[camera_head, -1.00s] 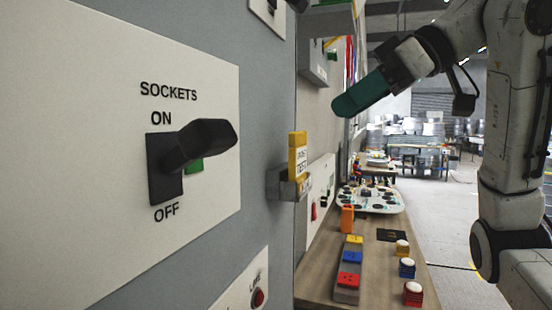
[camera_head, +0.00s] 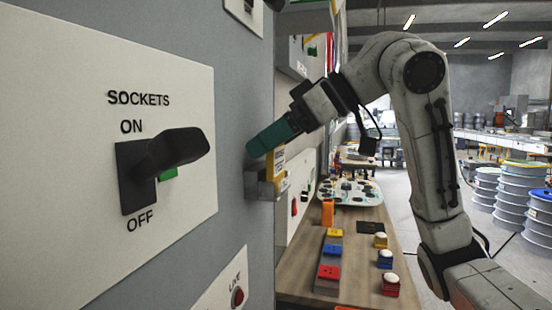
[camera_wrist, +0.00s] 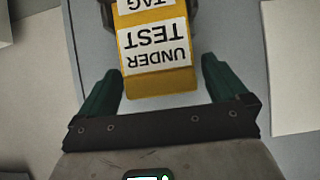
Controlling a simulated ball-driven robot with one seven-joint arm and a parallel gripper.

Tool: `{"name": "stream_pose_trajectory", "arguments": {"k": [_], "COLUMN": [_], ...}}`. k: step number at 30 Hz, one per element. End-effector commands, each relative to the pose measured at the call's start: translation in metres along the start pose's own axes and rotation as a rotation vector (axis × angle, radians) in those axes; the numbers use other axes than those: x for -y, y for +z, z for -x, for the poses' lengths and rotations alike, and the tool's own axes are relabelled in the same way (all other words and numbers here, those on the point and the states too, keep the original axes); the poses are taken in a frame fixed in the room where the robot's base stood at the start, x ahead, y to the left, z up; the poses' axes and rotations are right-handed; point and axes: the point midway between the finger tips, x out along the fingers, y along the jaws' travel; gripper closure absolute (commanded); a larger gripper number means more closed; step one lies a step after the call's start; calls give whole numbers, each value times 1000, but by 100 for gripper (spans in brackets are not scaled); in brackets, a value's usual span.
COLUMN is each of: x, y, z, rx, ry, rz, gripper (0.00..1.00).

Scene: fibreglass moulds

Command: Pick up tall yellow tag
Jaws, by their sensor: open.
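The tall yellow tag (camera_head: 275,163) stands in a small grey metal holder (camera_head: 263,186) on the wall panel. In the wrist view the tag (camera_wrist: 157,85) is yellow with white labels reading "UNDER TEST" and "TAG", upside down. My gripper (camera_head: 254,149) has green fingers and is at the top of the tag in the head view, partly covering it. In the wrist view my gripper (camera_wrist: 160,76) is open, with one finger on each side of the tag's near end and gaps to both. I cannot tell how deep the tag sits between them.
A socket switch with a black lever (camera_head: 170,155) juts from the panel at left. Below the holder, a wooden bench (camera_head: 300,273) carries coloured blocks, white-topped buttons (camera_head: 390,280) and an orange object (camera_head: 327,212). Cable drums (camera_head: 520,190) stand at right.

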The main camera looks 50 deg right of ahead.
Motion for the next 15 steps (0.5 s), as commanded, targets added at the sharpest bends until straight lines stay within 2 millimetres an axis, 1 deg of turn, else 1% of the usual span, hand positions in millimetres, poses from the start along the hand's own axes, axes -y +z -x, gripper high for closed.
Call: {"name": "stream_pose_trajectory", "arguments": {"k": [4,5,15], "x": [0,0,0], "y": [0,0,0], "z": [0,0,0], "rx": [0,0,0], "ry": [0,0,1], "rz": [0,0,0], "gripper": [0,2,34]}}
